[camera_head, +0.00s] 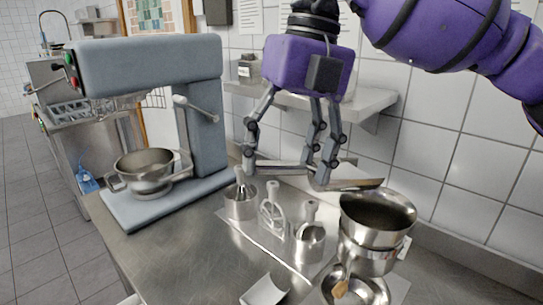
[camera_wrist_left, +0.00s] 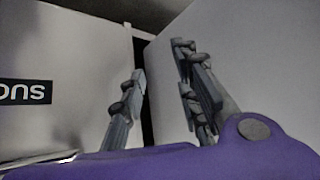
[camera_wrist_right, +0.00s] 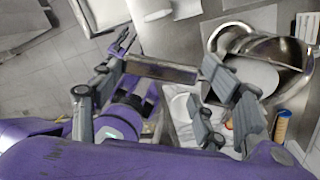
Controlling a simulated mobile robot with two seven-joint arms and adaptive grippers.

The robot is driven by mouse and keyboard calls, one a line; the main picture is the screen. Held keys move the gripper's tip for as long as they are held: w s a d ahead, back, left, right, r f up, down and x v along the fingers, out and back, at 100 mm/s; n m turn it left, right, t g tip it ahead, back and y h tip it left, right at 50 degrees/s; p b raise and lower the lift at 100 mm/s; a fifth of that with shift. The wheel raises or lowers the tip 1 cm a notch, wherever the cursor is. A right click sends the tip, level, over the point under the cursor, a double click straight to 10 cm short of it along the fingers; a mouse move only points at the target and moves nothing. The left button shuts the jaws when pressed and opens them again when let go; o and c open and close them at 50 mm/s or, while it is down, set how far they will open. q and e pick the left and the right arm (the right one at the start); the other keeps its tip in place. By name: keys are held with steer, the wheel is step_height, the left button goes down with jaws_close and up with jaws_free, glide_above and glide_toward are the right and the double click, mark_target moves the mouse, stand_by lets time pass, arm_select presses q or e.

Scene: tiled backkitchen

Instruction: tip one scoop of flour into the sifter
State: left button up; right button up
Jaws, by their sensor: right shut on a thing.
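My right gripper (camera_head: 287,172) is shut on a metal scoop, holding it by its bar-like handle (camera_wrist_right: 160,71). The scoop (camera_head: 350,184) reaches right, its end over the rim of a round steel vessel, which looks like the sifter (camera_head: 378,236). I cannot tell whether they touch or whether flour is in the scoop. The sifter seems to be stacked on a lower steel vessel. A round steel vessel with a pale disc inside (camera_wrist_right: 257,78) shows in the right wrist view. My left gripper (camera_wrist_left: 162,85) is open and empty in the left wrist view, facing pale panels.
A grey stand mixer (camera_head: 150,65) with a steel bowl (camera_head: 145,168) stands at left. A small bowl (camera_head: 358,292) and a pale scraper-like piece (camera_head: 265,291) lie in front. A shelf (camera_head: 350,103) runs along the tiled wall.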

steer(key=shift+w+d+y, duration=0.15)
steer(key=shift+d+y, duration=0.15)
steer(key=shift+d, duration=0.35)
steer(key=w+d+r+g+y, duration=0.1)
steer(key=d+r+y, duration=0.1)
steer(key=d, duration=0.3)
steer(key=w+d+r+y, duration=0.1)
steer(key=d+r+y, duration=0.1)
steer(key=d+y, duration=0.2)
steer(key=w+d+r+g+y+b, duration=0.1)
steer(key=d+r+y, duration=0.2)
steer(key=d, duration=0.3)
steer(key=shift+w+d+g+y, duration=0.3)
steer(key=shift+d+y, duration=0.05)
steer(key=shift+y, duration=0.25)
steer(key=shift+r, duration=0.1)
stand_by(1.3)
